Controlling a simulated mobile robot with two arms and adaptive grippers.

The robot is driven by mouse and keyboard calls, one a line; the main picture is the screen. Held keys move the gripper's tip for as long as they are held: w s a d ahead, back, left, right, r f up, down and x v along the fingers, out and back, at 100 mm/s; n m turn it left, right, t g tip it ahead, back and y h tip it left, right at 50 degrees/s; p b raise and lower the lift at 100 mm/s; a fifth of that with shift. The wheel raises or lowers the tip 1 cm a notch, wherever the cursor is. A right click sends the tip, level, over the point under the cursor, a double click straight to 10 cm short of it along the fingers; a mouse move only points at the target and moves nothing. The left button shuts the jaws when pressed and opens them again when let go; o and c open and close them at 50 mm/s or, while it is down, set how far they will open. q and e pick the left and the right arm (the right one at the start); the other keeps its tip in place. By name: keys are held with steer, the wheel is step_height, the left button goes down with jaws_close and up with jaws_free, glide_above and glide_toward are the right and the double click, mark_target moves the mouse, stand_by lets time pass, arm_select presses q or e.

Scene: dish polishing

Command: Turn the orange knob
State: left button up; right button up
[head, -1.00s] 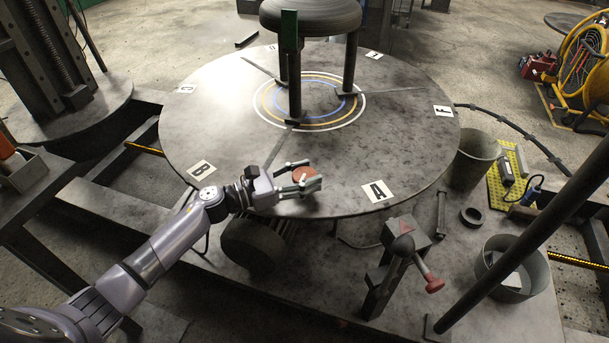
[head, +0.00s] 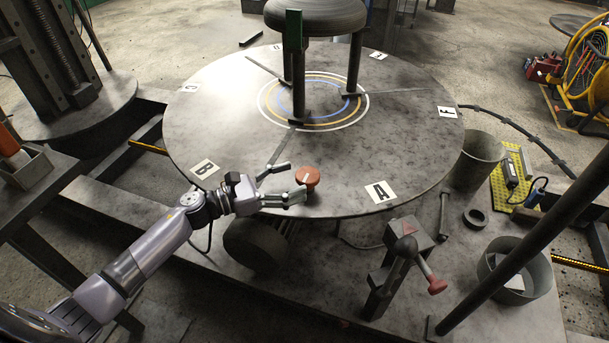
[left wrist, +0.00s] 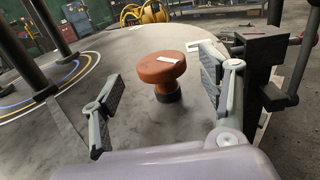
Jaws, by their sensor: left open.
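The orange knob (head: 308,176) stands on the round metal table (head: 220,105) near its front edge, between the plates marked B and A. It has a wide round cap with a small white mark. In the left wrist view the knob (left wrist: 162,70) stands upright on a dark base, ahead of the jaws and between them in the picture. My left gripper (head: 291,182) is open and empty, just to the left of the knob, with its fingers pointing toward it. In the left wrist view my left gripper (left wrist: 155,105) shows both fingers spread apart, not touching the knob. My right gripper is not in view.
A stool-like round piece (head: 315,15) on legs stands at the table's centre. A red-handled lever on a stand (head: 403,260) is at the front right. A dark slanted pole (head: 520,255) and metal buckets (head: 478,160) stand to the right. The table around the knob is clear.

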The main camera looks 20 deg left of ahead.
arm_select(q)
steer(key=v, duration=0.7)
steer(key=shift+s, duration=0.15)
steer(key=shift+r, duration=0.15)
